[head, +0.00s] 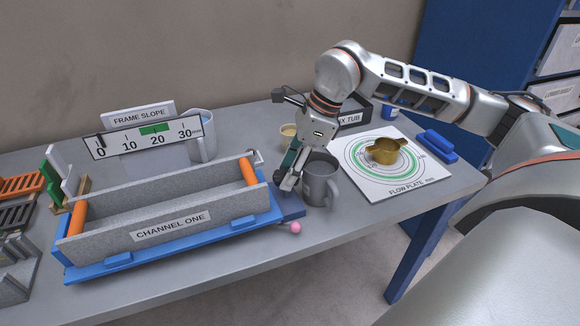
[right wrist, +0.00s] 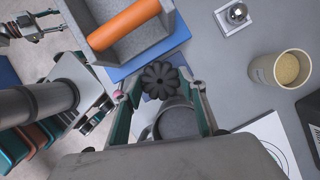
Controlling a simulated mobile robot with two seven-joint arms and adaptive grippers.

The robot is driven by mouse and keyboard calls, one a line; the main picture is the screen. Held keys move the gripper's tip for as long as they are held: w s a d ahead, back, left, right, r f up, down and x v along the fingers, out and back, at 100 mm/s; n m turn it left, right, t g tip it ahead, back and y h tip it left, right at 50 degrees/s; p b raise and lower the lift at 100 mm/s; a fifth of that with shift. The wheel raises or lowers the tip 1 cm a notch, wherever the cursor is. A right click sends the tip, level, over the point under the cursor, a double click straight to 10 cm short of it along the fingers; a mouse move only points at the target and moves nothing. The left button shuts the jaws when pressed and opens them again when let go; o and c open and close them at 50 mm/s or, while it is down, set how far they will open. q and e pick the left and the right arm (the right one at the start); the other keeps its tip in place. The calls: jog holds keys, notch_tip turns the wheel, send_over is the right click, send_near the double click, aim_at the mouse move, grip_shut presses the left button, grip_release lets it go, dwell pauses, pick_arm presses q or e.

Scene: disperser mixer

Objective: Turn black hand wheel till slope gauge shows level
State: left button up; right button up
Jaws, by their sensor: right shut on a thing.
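The black hand wheel (right wrist: 160,78) shows in the right wrist view at the end of the channel frame, as a dark lobed knob between my fingertips. My right gripper (right wrist: 158,88) is shut on it, one finger on each side. In the head view my right gripper (head: 288,183) reaches down at the frame's right end and hides the wheel. The slope gauge (head: 147,137), labelled FRAME SLOPE, has a scale from 0 to 30 mm with a green band near 20. A dark mark stands near 0. My left gripper (right wrist: 40,24) shows at the right wrist view's upper left, fingers apart and empty.
A grey mug (head: 320,182) stands close beside my right gripper. The grey channel (head: 170,226) rests on a blue base. A pink ball (head: 295,228) is at the table's front edge. A flow plate (head: 385,184) with a brass cup (head: 383,152) lies to the right.

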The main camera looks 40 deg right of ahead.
jog(key=shift+n, duration=0.4)
jog(key=o, duration=1.1)
pick_arm(q)
jog(key=shift+s+d+f, duration=0.1)
jog(key=shift+s+f, duration=0.05)
jog(key=shift+s, duration=0.2)
pick_arm(e)
jog(key=shift+o, duration=0.2)
jog(key=shift+r, duration=0.1)
jog(key=v, duration=1.2)
jog(key=shift+d, duration=0.2)
jog(key=shift+w, duration=0.1)
